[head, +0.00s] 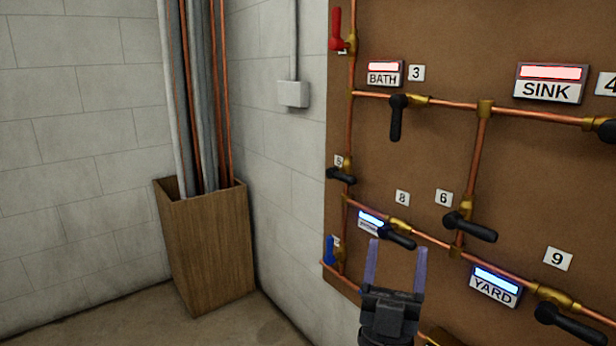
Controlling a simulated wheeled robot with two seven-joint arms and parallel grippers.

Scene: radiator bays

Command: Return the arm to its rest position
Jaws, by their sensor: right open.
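My right gripper (396,268) is at the bottom, right of centre, in front of the brown pipe board (430,165). Its two fingers point up, spread apart with nothing between them. The black lever (399,237) of the valve by tag 8 shows just above and behind the fingertips; I cannot tell if they touch. My left gripper is not in view.
Copper pipes with black valve levers, one red lever (337,30) and one blue lever (329,250) stick out from the board. A wooden bin (210,250) of long pipes stands in the corner. Bare floor (240,325) shows beside it.

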